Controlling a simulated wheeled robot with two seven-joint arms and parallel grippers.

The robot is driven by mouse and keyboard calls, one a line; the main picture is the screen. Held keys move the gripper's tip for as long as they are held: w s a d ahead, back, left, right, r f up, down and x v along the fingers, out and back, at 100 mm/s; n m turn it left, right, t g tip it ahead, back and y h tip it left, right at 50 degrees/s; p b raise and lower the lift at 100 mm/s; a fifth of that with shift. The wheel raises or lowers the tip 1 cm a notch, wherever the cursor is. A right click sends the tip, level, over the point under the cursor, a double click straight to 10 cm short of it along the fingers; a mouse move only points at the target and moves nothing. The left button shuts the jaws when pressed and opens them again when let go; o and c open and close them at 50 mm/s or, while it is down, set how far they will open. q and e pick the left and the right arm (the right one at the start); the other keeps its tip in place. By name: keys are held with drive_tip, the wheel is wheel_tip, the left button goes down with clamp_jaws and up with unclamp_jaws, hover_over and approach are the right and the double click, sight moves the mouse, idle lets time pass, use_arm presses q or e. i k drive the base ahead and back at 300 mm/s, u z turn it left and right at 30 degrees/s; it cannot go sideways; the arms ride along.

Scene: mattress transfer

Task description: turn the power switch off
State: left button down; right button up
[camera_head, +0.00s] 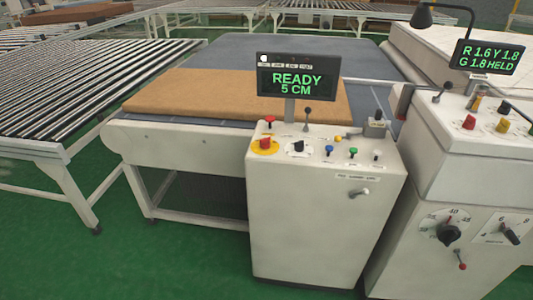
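A white control console (320,215) stands in the middle of the view. Its display (298,77) reads "READY 5 CM". On its sloped top are a red button on a yellow disc (265,144), a black knob (298,147), a black-topped lever (307,114) and several small coloured controls. A metallic lever or handle (359,192) sits on the front face under a label strip. The labels are too small to read, so I cannot tell which control is the power switch or its position. Neither of my grippers is in view.
A second white console (445,175) stands close on the right, with dials, buttons and a display (487,57) reading "R 1.6 Y 1.8 G 1.8 HELD". Behind, a tan slab (200,95) lies on a grey-topped table (330,60). A roller conveyor (80,90) is left. Green floor (180,260) is clear in front.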

sight(265, 142)
drive_tip(key=u, duration=0.3)
drive_tip(key=i, duration=1.2)
drive_tip(key=z, duration=0.2)
